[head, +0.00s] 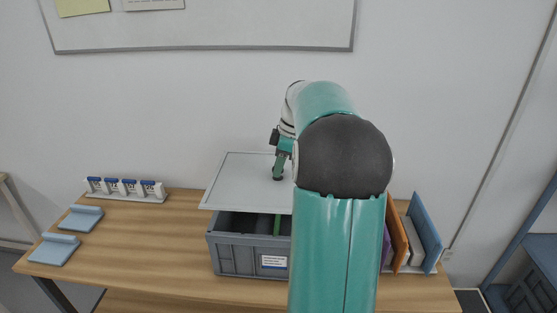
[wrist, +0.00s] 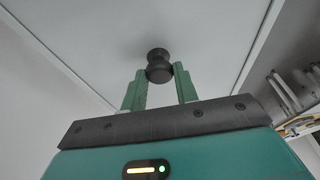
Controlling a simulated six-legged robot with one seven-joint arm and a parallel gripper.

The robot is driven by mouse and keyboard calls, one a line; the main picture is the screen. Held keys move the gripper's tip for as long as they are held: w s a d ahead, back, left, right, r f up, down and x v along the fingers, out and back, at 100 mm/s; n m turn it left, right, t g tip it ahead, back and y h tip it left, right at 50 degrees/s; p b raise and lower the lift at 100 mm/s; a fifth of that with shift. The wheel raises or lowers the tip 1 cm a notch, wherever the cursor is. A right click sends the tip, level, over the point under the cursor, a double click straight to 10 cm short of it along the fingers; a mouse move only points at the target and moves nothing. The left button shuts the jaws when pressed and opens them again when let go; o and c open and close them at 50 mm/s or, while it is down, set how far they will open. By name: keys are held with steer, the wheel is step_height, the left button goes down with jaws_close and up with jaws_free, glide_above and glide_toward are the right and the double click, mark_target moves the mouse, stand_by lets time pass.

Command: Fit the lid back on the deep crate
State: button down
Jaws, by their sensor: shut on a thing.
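The lid (head: 240,178) is a flat light grey panel with a raised rim and a small dark knob. My gripper (head: 278,172) is shut on the lid's knob, from above. In the wrist view the green fingers of my gripper (wrist: 160,78) close on both sides of the dark knob (wrist: 158,57), and the lid (wrist: 100,40) fills the background. The deep crate (head: 232,260) is grey with a white label and stands on the table below the lid. The lid is tilted and apart from the crate's front rim, leaving the opening partly visible. My arm hides the crate's right part.
The wooden table (head: 150,235) has two blue-grey angled holders (head: 55,248) at left and a white rack (head: 125,190) with several blue-topped items behind. Upright orange and blue panels (head: 424,228) stand at right. Something green (head: 277,224) shows inside the crate.

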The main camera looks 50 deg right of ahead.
mark_target(281, 176)
steer(key=shift+d, duration=0.2)
steer(key=shift+w+d+f, duration=0.15)
steer(key=shift+w+d, duration=0.05)
steer(key=shift+w, duration=0.1)
steer(key=shift+a, duration=0.1)
steer(key=shift+s, duration=0.2)
steer(key=shift+w+f, duration=0.1)
steer(key=shift+f, duration=2.75)
steer(key=shift+f, duration=1.4)
steer(key=shift+f, duration=0.35)
steer(key=shift+f, duration=0.25)
